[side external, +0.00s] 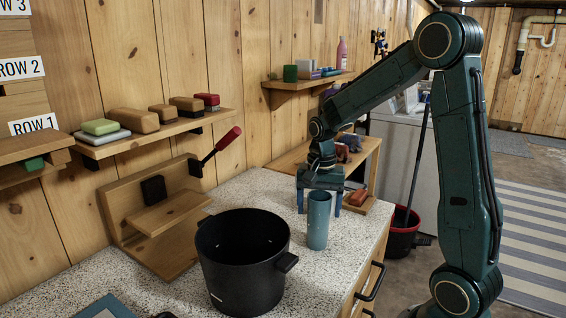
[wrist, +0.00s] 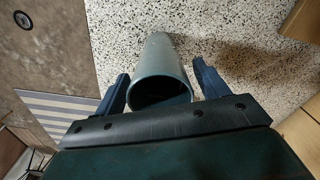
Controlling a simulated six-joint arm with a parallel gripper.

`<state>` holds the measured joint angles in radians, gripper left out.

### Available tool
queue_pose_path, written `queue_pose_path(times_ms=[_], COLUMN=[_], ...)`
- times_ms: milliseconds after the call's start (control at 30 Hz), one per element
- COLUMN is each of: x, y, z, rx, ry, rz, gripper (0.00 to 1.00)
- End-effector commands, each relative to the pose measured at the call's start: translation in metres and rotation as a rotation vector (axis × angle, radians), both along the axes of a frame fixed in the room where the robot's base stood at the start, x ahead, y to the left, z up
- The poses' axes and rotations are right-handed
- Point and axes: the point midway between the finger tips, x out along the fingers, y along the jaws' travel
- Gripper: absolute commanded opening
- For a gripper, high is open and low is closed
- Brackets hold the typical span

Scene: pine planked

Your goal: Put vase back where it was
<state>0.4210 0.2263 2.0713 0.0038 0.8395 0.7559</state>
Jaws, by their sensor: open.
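The vase is a blue-grey cylinder (side external: 319,219) standing upright on the speckled countertop, right of the black pot. In the wrist view the vase (wrist: 158,62) shows its dark open mouth between the two fingers. My gripper (side external: 320,208) is above and around the top of the vase in the side view. Its blue fingers are spread to either side of the vase, and in the wrist view (wrist: 160,85) gaps show between each finger and the vase wall.
A large black pot (side external: 243,262) stands left of the vase. A wooden stand (side external: 160,218) is behind it. A wall shelf (side external: 160,133) holds several blocks. A wooden shelf unit (side external: 368,160) with small items is behind my gripper. The speckled counter (side external: 345,255) is clear right of the vase.

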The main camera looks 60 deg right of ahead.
Motion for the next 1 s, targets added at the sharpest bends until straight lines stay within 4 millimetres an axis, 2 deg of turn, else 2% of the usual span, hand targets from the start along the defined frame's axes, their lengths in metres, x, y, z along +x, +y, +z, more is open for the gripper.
queue_pose_path(times_ms=[167, 367, 800, 1000], x=[0.000, 0.001, 0.000, 0.000], y=[0.000, 0.000, 0.000, 0.000], z=[0.004, 0.021, 0.090, 0.113], rx=[-0.001, -0.002, -0.002, -0.001], ry=[-0.001, -0.004, -0.004, -0.003], rz=[0.000, 0.000, 0.000, 0.000], gripper=[0.73, 0.73, 0.73, 0.73])
